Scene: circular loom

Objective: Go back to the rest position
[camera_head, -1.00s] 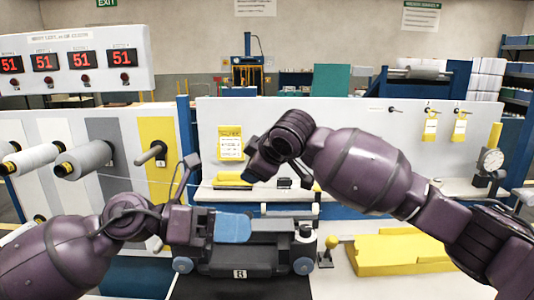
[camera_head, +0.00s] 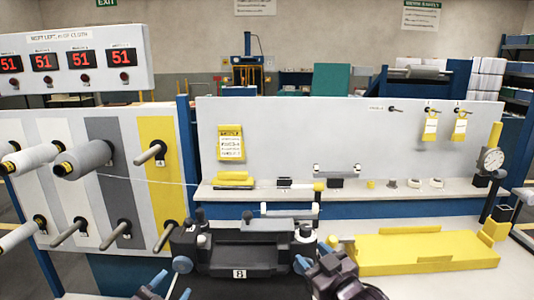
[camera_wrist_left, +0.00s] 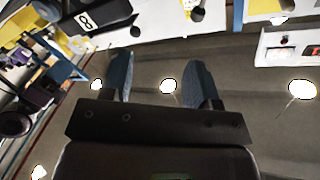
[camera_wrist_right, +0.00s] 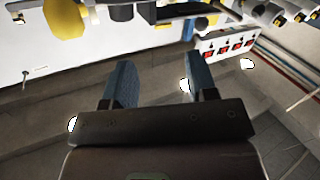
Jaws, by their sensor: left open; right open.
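My left gripper (camera_head: 168,285) is low at the bottom of the head view, left of the black machine's front. Its two blue fingers stand apart and empty in the left wrist view (camera_wrist_left: 158,80). My right gripper (camera_head: 318,268) is at the bottom of the head view, at the right front corner of the machine. Its blue fingers stand apart with nothing between them in the right wrist view (camera_wrist_right: 156,85).
A yellow tray (camera_head: 430,252) lies right of the machine. A dial gauge (camera_head: 491,160) stands at far right. A shelf (camera_head: 370,190) with small parts runs behind.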

